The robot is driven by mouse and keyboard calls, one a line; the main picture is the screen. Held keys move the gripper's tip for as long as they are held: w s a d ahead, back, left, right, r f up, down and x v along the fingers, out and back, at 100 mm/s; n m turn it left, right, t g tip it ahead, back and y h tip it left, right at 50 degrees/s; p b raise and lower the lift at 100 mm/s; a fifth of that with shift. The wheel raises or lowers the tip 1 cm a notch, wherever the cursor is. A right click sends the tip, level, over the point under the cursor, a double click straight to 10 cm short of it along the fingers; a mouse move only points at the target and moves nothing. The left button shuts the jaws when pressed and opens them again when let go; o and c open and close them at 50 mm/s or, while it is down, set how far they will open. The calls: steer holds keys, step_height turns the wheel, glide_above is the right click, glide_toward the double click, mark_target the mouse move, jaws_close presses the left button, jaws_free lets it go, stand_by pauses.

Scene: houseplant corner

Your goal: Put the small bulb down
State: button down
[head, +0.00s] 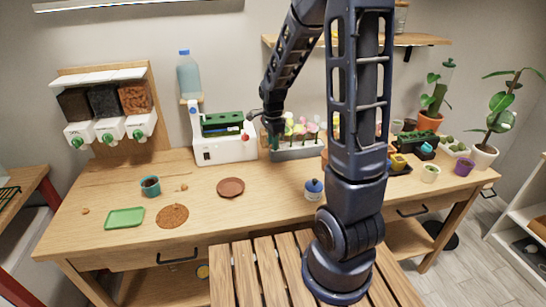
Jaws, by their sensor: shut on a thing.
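My gripper (272,132) is at the end of the dark blue arm, above the back of the wooden bench (250,195). It hangs between the white machine and the flower planter. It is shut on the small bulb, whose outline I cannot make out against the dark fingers. Small brown lumps lie on the bench, one at the far left (85,211) and one near the blue pot (183,188). A green tray (125,218), a round brown mat (172,216) and a reddish-brown saucer (230,187) lie on the bench.
A white machine with a green top (224,148) and a planter of flowers (296,153) stand at the back. A blue pot (151,187) and a blue-lidded jar (314,188) stand further forward. Bench between saucer and jar is clear. Pots crowd the right end.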

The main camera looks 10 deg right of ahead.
step_height(320, 180, up, 6)
steer(key=shift+r, duration=0.4)
steer(key=shift+a+r, duration=0.2)
steer(key=shift+a, duration=0.05)
steer(key=s+a+m, duration=0.1)
steer(key=s+a, duration=0.1)
steer(key=a, duration=0.7)
steer(key=m, duration=0.1)
glide_above(225, 190)
step_height(225, 190, down, 19)
steer(key=shift+w+f, duration=0.1)
